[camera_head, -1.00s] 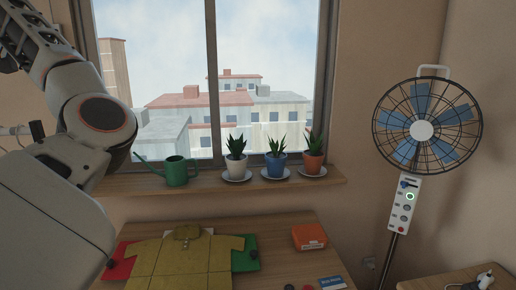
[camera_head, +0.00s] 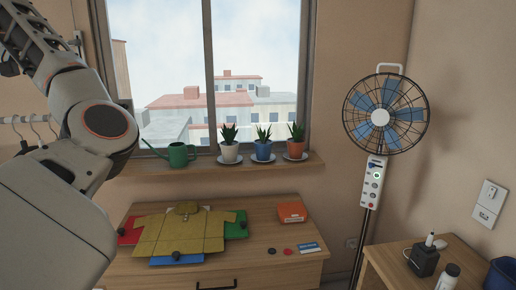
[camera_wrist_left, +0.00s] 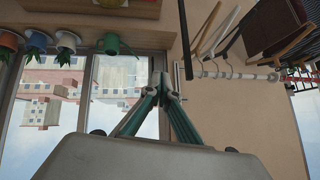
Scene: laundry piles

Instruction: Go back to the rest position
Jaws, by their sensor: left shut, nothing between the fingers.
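My left arm (camera_head: 98,125) is raised at the left of the head view, in front of the wall and window. My left gripper (camera_wrist_left: 161,88) shows in the left wrist view with its fingers together and empty, in front of the window and apart from everything. My right arm and gripper are in neither view.
A wooden dresser (camera_head: 230,263) holds a yellow shirt (camera_head: 180,233) on a coloured folding board and an orange box (camera_head: 291,212). The sill bears a green watering can (camera_head: 180,155) and potted plants. A fan (camera_head: 380,118) stands right. A hanger rail (camera_wrist_left: 235,75) is near my left gripper.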

